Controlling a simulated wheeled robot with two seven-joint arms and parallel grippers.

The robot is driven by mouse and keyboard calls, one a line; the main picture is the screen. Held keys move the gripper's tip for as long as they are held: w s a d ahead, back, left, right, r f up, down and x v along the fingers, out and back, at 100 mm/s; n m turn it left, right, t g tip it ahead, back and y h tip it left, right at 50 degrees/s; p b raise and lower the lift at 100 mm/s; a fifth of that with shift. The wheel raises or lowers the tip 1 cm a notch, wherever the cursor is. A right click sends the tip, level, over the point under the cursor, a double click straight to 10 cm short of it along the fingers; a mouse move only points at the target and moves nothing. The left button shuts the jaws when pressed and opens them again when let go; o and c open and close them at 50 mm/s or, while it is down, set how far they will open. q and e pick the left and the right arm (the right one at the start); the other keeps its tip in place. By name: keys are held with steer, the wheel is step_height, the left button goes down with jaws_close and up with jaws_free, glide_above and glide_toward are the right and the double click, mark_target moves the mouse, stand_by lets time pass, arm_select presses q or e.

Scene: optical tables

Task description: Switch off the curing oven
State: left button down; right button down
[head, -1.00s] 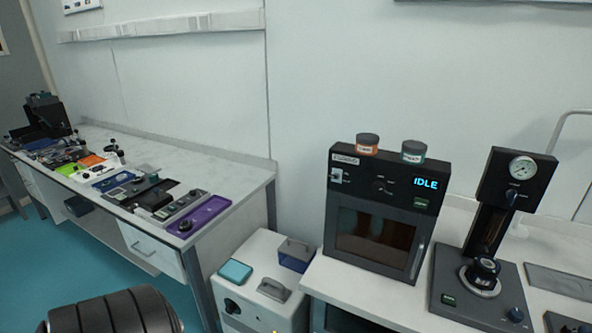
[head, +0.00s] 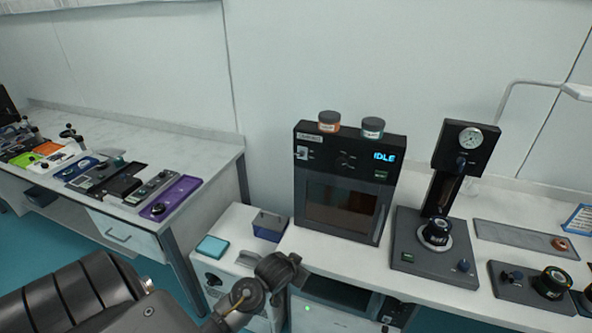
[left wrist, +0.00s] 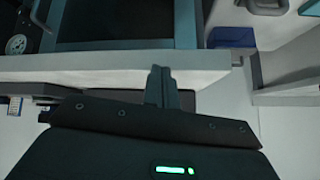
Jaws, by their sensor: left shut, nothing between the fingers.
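The curing oven (head: 340,232) is a black box on the right bench, with its dark-windowed door closed. Its upper panel has a blue lit display (head: 384,157) reading IDLE, a small pale switch (head: 302,153) at the left and a dark knob (head: 345,159) in the middle. My left gripper (head: 296,272) is low in front of the bench, below and left of the oven, touching neither the panel nor the door. In the left wrist view its fingers (left wrist: 160,78) are together and empty, near the bench edge. My right gripper is out of view.
Two lidded jars (head: 329,121) (head: 373,127) stand on the oven. A press with a gauge (head: 435,232) stands right of it. A low white cabinet (head: 232,228) with a teal pad and a blue box is left. A purple tray (head: 176,196) lies on the left bench.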

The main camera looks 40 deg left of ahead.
arm_select(q)
steer(key=a+r+n+t+y, duration=0.1)
steer(key=a+r+t, duration=0.1)
steer(key=r, duration=1.1)
steer(key=w+a+r+n+t+y+p, duration=0.1)
steer(key=a+r+t, duration=0.1)
steer(key=r, duration=1.1)
steer(key=w+a+r+n+t+y, duration=0.1)
steer(key=a+r+t, duration=0.1)
steer(key=r, duration=1.1)
steer(key=shift+r+t+p, duration=0.15)
steer(key=shift+t+p, duration=0.25)
steer(key=shift+w, duration=0.2)
glide_above(298, 155)
steer(key=shift+w+a+f+b, duration=0.1)
steer(key=shift+a+f+b, duration=0.05)
steer(key=shift+f, duration=0.35)
steer(key=shift+w+a+f+b, duration=0.1)
steer(key=shift+f+b, duration=0.05)
steer(key=shift+f, duration=0.3)
steer(key=shift+s+d+f, duration=0.1)
steer(key=shift+s+f, duration=0.05)
steer(key=shift+f, duration=0.5)
steer(key=shift+s+d+f, duration=0.1)
steer(key=shift+s+f, duration=0.05)
steer(key=shift+f, duration=0.45)
steer(key=shift+s+f, duration=0.45)
steer(key=shift+f, duration=0.05)
steer(key=shift+w, duration=0.1)
